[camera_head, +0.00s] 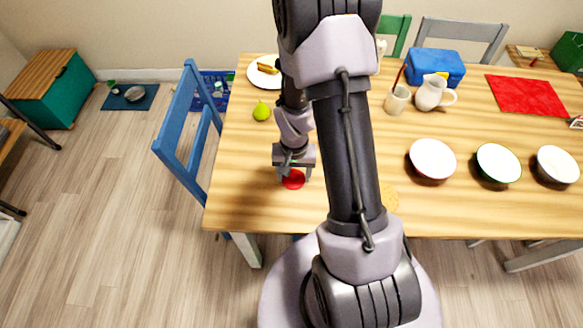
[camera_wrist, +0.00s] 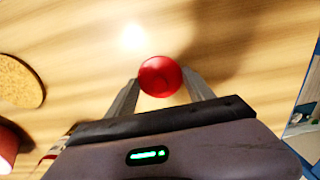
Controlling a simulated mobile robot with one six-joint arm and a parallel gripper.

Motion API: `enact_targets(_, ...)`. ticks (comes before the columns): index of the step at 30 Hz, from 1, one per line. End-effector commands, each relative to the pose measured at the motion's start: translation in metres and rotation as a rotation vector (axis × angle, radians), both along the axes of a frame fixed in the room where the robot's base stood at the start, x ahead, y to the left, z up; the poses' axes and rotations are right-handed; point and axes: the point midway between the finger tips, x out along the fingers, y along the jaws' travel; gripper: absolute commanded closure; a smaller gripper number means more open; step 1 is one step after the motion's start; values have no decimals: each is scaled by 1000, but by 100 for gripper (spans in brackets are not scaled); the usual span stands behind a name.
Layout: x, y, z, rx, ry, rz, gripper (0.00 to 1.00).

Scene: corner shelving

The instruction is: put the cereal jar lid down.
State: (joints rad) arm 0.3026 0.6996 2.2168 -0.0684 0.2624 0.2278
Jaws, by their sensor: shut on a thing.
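The cereal jar lid is a round red disc with a knob. It shows under my gripper in the head view (camera_head: 293,180) and between the fingers in the wrist view (camera_wrist: 160,76). My gripper (camera_head: 294,174) is shut on the lid, near the left part of the wooden table (camera_head: 245,200). In the wrist view the two fingers (camera_wrist: 160,88) press on either side of the lid. I cannot tell whether the lid touches the tabletop or hangs just above it. The cereal jar is not clearly seen.
A green pear (camera_head: 261,111) and a plate (camera_head: 256,77) with food lie behind the gripper. Bowls (camera_head: 432,157) stand further right. Bare table surrounds the lid on the left and front.

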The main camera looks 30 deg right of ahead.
Motion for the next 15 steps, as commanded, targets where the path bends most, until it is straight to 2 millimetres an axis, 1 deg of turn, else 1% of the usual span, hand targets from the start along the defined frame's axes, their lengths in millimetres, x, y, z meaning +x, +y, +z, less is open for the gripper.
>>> enact_targets(4, 1, 0, 3, -1, -2, 0, 77)
enact_targets(8, 1, 0, -2, 0, -2, 0, 77)
enact_targets(9, 1, 0, -1, -1, -2, 0, 35)
enact_targets(12, 1, 0, -1, 0, -2, 0, 17)
enact_targets(15, 1, 0, 0, 0, -2, 0, 17)
